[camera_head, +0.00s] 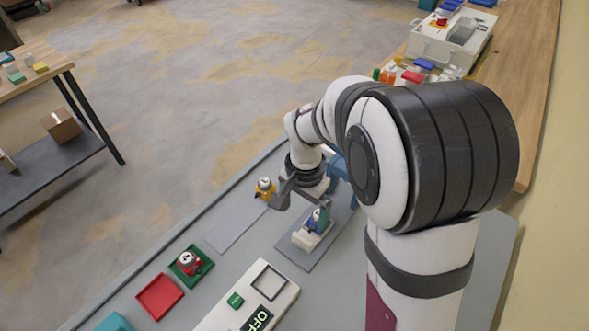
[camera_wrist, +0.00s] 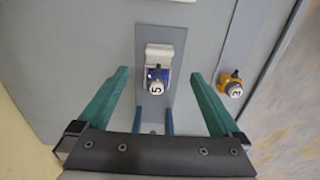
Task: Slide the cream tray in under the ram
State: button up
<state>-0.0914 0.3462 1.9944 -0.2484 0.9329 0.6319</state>
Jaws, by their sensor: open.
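The cream tray (camera_head: 301,240) sits on a grey plate (camera_head: 297,258), carrying a blue piece with a white cap. In the wrist view the tray (camera_wrist: 159,49) lies just past my fingertips, and the cap of the blue piece (camera_wrist: 156,75) reads 5. My gripper (camera_head: 301,210) is open; in the wrist view its teal fingers (camera_wrist: 160,75) stand wide on either side of the tray's line, apart from it. A blue frame (camera_head: 337,168) shows behind my wrist, and two blue bars (camera_wrist: 168,120) show between my fingers. The ram itself is hidden.
A yellow piece with a white cap (camera_head: 265,187) stands left of my gripper, by a bare grey plate (camera_head: 236,228). A green tray with a red piece (camera_head: 191,262), a red tray (camera_head: 160,297) and a box with an OFF sign (camera_head: 258,320) lie nearer the front.

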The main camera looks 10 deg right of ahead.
aim_at(302, 239)
notch_tip(302, 239, down, 10)
jog(key=shift+f, duration=0.2)
grip_shut()
dwell(0.4)
